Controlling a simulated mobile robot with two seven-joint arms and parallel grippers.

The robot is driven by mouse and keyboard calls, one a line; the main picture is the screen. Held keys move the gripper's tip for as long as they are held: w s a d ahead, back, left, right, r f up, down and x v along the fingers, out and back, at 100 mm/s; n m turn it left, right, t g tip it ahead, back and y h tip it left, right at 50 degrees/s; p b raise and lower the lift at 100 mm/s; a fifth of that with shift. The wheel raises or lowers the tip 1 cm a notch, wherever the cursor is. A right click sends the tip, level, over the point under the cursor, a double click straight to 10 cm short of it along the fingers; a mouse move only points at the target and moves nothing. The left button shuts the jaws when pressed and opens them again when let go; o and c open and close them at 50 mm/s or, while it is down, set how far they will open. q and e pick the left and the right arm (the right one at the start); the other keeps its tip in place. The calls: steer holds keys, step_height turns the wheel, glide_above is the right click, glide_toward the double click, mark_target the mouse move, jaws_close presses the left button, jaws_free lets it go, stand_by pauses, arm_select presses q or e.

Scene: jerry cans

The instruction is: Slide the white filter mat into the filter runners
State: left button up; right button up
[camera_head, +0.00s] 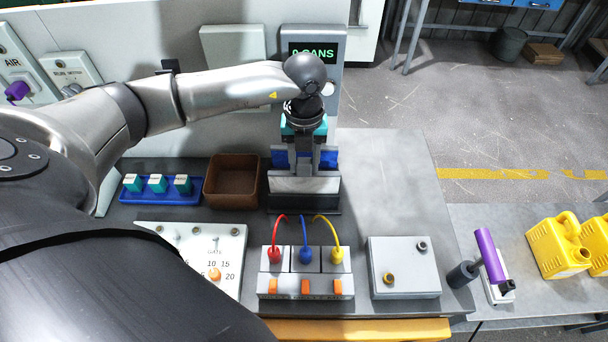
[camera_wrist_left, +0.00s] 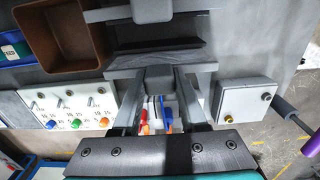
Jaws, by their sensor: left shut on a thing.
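My left gripper (camera_head: 304,168) is over the dark stand behind the three coloured cables, pointing down. It is shut on the pale plate that I take for the white filter mat (camera_head: 303,185). In the left wrist view the fingers (camera_wrist_left: 160,80) close on a grey block at the edge of a pale strip (camera_wrist_left: 120,68). The filter runners seem to be the dark slotted frame (camera_wrist_left: 155,45) right beside that strip. I cannot tell whether the mat is inside them. My right gripper is not in view.
A brown bin (camera_head: 232,182) and a blue tray (camera_head: 160,190) with teal blocks stand to the left. The cable box (camera_head: 305,285) is in front and a grey box (camera_head: 404,268) to its right. Yellow jerry cans (camera_head: 558,247) stand far right. The bench right of the stand is bare.

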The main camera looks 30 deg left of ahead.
arm_select(q)
jaws_close()
step_height(320, 180, up, 16)
steer(key=p, duration=1)
stand_by(0.4)
steer(key=shift+f, duration=0.2)
